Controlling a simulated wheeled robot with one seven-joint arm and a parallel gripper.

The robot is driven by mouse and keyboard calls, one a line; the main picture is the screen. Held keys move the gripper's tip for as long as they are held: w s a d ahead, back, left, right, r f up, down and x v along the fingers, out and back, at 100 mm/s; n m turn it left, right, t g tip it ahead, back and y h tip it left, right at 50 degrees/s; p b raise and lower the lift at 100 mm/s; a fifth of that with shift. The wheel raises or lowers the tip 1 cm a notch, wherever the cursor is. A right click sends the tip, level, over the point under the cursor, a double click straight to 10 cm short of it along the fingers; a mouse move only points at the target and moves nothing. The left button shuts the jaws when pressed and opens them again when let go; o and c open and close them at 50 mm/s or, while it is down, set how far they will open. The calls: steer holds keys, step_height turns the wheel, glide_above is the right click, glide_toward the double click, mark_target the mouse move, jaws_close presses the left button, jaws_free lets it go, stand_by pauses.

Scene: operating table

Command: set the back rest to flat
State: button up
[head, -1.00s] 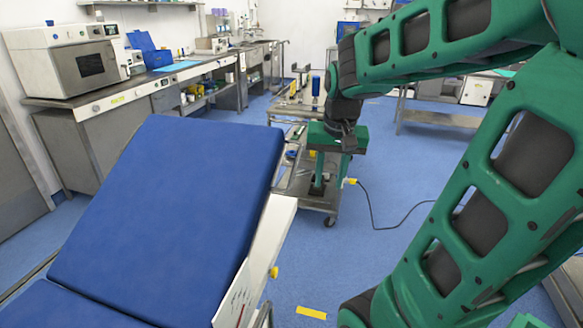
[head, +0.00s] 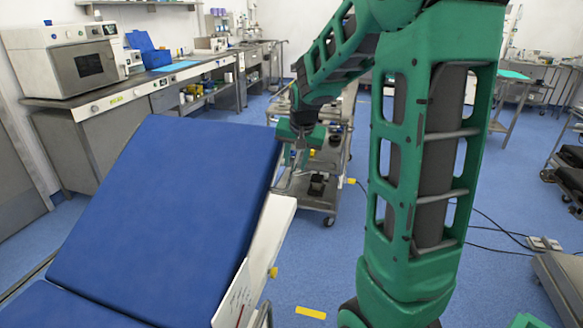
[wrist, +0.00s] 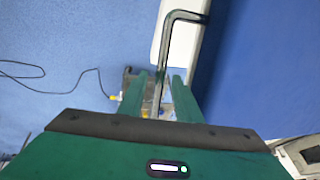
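The blue back rest (head: 170,190) of the operating table is tilted up in the head view, with its upper edge raised. A white side panel (head: 268,235) runs along its right side. My gripper (head: 296,158) points down beside the upper right edge of the back rest. In the wrist view, a bent metal bar (wrist: 163,55) comes from the white part at the blue pad's edge and passes between the two green fingers of my gripper (wrist: 162,80). The fingers are apart, with gaps on both sides of the bar. The bar's far end is hidden in the head view.
A steel cart (head: 320,190) stands behind my gripper. A counter (head: 130,92) with a white oven-like device (head: 68,60) lines the left wall. A cable lies on the blue floor at right.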

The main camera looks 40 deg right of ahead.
steer(key=shift+x, duration=1.25)
steer(key=shift+c, duration=0.7)
